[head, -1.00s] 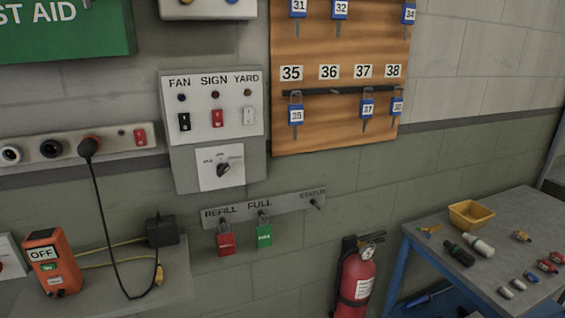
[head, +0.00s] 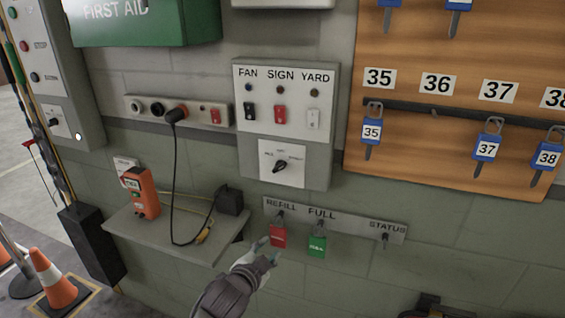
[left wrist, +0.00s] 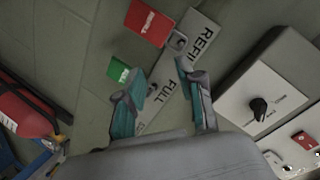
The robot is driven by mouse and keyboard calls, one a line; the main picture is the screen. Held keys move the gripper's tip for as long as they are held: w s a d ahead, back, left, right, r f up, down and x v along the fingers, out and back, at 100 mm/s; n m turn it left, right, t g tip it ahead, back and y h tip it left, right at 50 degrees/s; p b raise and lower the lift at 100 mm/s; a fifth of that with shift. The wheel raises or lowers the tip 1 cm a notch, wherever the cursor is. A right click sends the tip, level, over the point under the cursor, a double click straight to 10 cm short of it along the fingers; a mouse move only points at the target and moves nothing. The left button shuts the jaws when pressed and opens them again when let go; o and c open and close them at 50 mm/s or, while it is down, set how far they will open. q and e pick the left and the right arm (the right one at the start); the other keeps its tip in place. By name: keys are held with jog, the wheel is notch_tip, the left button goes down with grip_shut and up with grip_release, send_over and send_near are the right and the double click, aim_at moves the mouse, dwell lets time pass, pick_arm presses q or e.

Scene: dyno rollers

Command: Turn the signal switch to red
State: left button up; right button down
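No label reading "signal" is legible. A black rotary knob (head: 280,166) sits on a white plate below the FAN, SIGN and YARD switches; its small position labels are too blurred to read. The knob also shows in the left wrist view (left wrist: 258,107). Another small rotary knob (head: 54,122) is on the grey box at the far left. My left gripper (head: 266,251) is below the rotary plate, by the red tag (head: 278,236). In the left wrist view its two fingers are apart, with the tag rail behind them and nothing visibly held. My right gripper is not in view.
The rail (head: 355,220) holds the red tag and a green tag (head: 317,246). A shelf (head: 150,238) with an orange device (head: 141,192) and a cable juts out to the left. A key board (head: 460,110) hangs at right. A fire extinguisher (left wrist: 22,112) shows in the wrist view.

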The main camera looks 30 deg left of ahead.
aim_at(278, 169)
pick_arm(q)
jog(key=s+r+m+t+y, duration=0.1)
jog(key=s+r+t, duration=0.25)
jog(key=r, duration=1.45)
jog(key=p+x, duration=0.4)
jog(key=x, duration=0.8)
jog(key=shift+w+p, duration=0.25)
jog(key=shift+p, duration=0.1)
jog(key=shift+w+a+f, duration=0.1)
jog(key=shift+w+f, duration=0.05)
jog(key=shift+w, duration=0.35)
grip_shut()
